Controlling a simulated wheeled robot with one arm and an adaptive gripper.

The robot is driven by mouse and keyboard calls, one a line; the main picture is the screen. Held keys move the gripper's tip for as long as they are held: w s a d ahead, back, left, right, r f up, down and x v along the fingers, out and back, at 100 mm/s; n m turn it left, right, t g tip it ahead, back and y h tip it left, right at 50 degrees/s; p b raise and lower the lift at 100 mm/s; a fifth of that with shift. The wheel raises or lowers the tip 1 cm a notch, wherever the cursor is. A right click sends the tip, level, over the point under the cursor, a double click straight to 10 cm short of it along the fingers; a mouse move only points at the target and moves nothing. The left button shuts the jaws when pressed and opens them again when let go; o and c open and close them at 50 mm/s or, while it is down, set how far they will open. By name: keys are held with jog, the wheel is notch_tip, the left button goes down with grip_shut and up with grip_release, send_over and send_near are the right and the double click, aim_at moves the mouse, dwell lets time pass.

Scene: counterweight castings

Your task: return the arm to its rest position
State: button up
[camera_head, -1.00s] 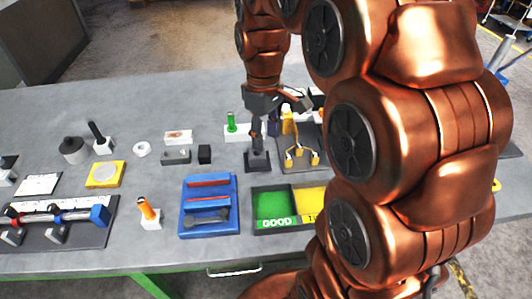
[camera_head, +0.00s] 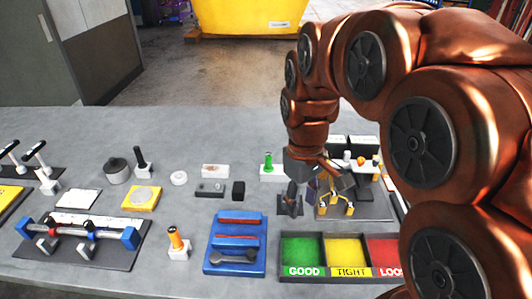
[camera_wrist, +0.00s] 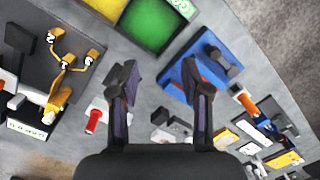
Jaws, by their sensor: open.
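My copper-coloured arm fills the right side of the head view and reaches over the grey workbench (camera_head: 80,290). My gripper (camera_head: 310,190) hangs from it, pointing down, near a black stand and the yellow-pronged fixture (camera_head: 337,208). Nothing is held. In the wrist view the right finger overlaps the blue tray (camera_wrist: 177,82), and the green GOOD bin (camera_wrist: 150,25) lies beyond the tips. The arm hides part of the bench's right side.
The sorting bins GOOD, TIGHT and LOOSE have a dark rim (camera_head: 325,280) near the front edge. A blue tray (camera_head: 213,262) is left of them. An orange-handled tool (camera_head: 176,240) and a shaft fixture (camera_head: 120,259) stand further left. A yellow container (camera_head: 250,20) is on the floor behind.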

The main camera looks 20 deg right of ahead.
jog(key=s+a+f+m, duration=0.2)
jog(key=s, duration=0.5)
jog(key=s+a+f+m, duration=0.1)
jog(key=s+a+f, duration=0.1)
jog(key=s, duration=0.6)
jog(key=shift+s+a+f+m+g, duration=0.3)
jog(key=shift+f+m, duration=0.1)
jog(key=shift+f, duration=0.25)
